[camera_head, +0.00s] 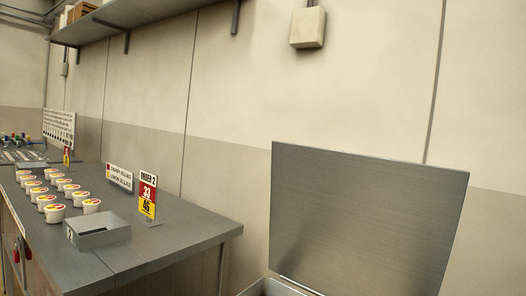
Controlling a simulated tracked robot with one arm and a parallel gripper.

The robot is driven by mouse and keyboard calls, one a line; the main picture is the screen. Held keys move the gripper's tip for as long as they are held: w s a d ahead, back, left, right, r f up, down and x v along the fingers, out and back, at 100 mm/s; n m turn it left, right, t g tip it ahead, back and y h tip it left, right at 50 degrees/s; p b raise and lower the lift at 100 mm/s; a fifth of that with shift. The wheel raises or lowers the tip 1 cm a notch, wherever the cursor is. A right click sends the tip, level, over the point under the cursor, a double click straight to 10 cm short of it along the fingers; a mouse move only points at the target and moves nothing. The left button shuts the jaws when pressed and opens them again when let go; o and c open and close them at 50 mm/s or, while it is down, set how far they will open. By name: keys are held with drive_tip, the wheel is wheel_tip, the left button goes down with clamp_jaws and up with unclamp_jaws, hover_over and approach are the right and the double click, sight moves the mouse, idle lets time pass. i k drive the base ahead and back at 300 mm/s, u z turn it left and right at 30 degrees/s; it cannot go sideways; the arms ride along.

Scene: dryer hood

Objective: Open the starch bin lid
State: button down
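A flat grey metal panel, which looks like the starch bin lid (366,218), stands raised and nearly upright in front of the wall at the lower right. Below its lower left edge, a small part of the grey bin rim (262,289) shows at the bottom of the picture. The rest of the bin is cut off by the frame. My gripper is not in view, so I cannot see whether it touches the lid.
A grey counter (180,238) on the left holds several white cups (55,212), a small open metal tray (98,231) and an order sign (148,196). A shelf (135,14) and a wall box (307,28) are above. A gap separates counter and lid.

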sight(342, 222)
drive_tip(key=u, duration=0.1)
drive_tip(key=i, duration=1)
drive_tip(key=z, duration=0.05)
